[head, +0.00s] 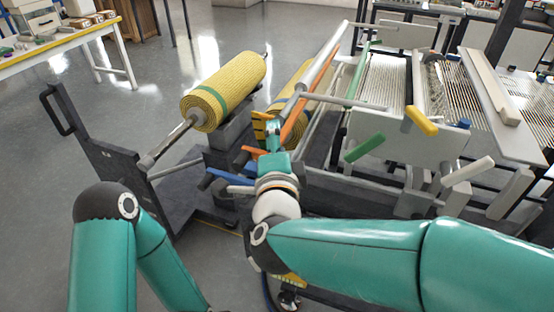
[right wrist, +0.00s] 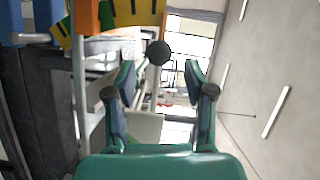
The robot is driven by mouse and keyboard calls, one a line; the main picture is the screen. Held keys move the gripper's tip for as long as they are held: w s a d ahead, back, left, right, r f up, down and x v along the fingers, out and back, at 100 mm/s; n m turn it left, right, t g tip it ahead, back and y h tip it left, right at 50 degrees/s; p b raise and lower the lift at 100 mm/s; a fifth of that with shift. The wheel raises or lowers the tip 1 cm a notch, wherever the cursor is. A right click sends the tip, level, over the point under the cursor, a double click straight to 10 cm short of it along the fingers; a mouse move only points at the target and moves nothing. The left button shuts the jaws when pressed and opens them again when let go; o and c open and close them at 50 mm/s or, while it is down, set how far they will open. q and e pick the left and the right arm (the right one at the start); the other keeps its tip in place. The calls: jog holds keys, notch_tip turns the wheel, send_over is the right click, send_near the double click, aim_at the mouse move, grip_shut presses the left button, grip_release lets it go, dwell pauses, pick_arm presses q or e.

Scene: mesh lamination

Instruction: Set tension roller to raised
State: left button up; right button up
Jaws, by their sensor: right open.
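My right gripper (head: 274,134) is open, in the middle of the head view, at the near left end of the laminating machine (head: 375,130). In the right wrist view its two fingers (right wrist: 160,88) stand apart. A dark round knob (right wrist: 158,52) shows between and beyond the fingertips; I see no contact. A long grey roller (head: 318,68) slants up and right from the gripper, beside an orange bar (head: 297,122). I cannot tell for sure which part is the tension roller, or its setting. My left arm shows at lower left; its gripper is out of view.
A yellow mesh roll (head: 228,88) with a green band sits on a dark cart (head: 125,175) to the left. Yellow (head: 421,120), green (head: 364,147) and white (head: 468,170) handles stick out from the machine's near side. Open floor lies at the left.

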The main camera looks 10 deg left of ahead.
jog(key=s+d, duration=0.1)
jog(key=s, duration=0.5)
jog(key=shift+s+r, duration=0.2)
jog(key=shift+r, duration=0.05)
jog(key=w+d+f+n+g+p, duration=0.1)
jog(key=d+f+n+g, duration=0.35)
jog(key=f, duration=0.95)
jog(key=w+d+f+n+g+p, duration=0.1)
jog(key=w+d+f+n+g, duration=0.15)
jog(key=d+f, duration=0.7)
jog(key=s+d+f+n+g, duration=0.2)
jog(key=s+f+g, duration=0.2)
jog(key=s+f, duration=0.6)
jog(key=s+d+f+n+g+y+p, duration=0.1)
jog(key=s+f+g, duration=0.4)
jog(key=s+f, duration=0.5)
jog(key=shift+s+d+f+n, duration=0.2)
jog(key=shift+d+f+n, duration=0.5)
jog(key=shift+n, duration=0.5)
jog(key=shift+a+f, duration=0.1)
jog(key=shift+a, duration=0.05)
